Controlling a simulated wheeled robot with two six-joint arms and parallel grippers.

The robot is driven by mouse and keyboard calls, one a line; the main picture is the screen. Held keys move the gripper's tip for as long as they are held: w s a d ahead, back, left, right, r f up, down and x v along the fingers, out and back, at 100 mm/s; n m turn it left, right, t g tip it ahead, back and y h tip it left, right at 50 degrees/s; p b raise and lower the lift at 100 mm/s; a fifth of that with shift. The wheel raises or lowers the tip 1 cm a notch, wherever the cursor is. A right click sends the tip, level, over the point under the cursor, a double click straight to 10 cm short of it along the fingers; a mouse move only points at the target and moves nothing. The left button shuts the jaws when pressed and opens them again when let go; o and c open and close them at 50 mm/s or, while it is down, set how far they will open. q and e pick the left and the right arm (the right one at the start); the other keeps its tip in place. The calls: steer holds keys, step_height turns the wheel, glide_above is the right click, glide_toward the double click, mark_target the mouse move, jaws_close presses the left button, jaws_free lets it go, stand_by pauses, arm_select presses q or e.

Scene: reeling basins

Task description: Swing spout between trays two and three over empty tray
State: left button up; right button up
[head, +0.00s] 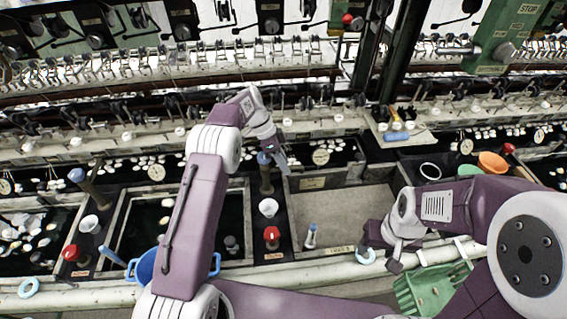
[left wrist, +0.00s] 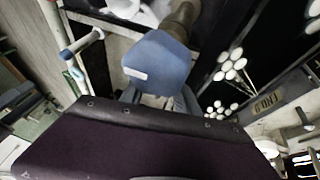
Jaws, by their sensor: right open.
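The spout with the blue knob (head: 264,158) stands on the dark divider between the dark-water tray (head: 118,222) and the empty tray (head: 340,215), which shows a bare grey floor. My left gripper (head: 281,160) is at the knob, on its right side in the head view. In the left wrist view the blue knob (left wrist: 160,58) is large and close, in front of the fingers. Whether they grip it is unclear.
A red valve knob (head: 271,233) and a white cup (head: 268,207) sit on the divider. A blue tub (head: 146,265) is partly behind my left arm. A green crate (head: 425,290) is below my right gripper. Another spout (head: 77,176) stands further left. Reeling machinery crosses the back.

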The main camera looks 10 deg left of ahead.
arm_select(q)
steer(key=v, duration=0.9)
steer(key=shift+p, duration=0.45)
stand_by(1.2)
